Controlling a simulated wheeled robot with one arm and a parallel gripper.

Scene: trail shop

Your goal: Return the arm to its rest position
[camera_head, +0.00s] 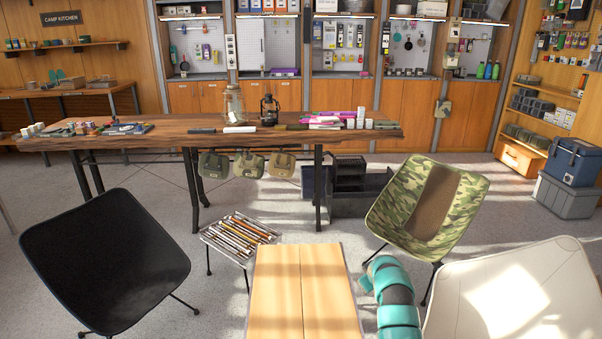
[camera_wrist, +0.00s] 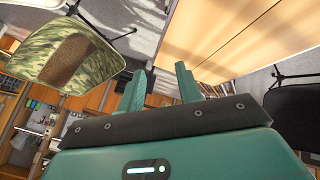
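My gripper (camera_wrist: 162,88) shows in the wrist view with its two teal fingers apart and nothing between them. In the head view my teal and grey arm (camera_head: 394,296) is at the lower right of centre, just right of the light wooden table (camera_head: 303,290). The arm appears folded there, and the gripper's fingers cannot be made out in that view. The wrist view also shows the wooden table (camera_wrist: 222,32) beyond the fingers and the camouflage chair (camera_wrist: 68,52) at upper left.
A black chair (camera_head: 105,262) stands at left and a white chair (camera_head: 520,295) at right, close to my arm. A camouflage chair (camera_head: 425,205) is just behind it. A rack of tent poles (camera_head: 240,238) stands left of the table. A long wooden counter (camera_head: 180,137) crosses behind.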

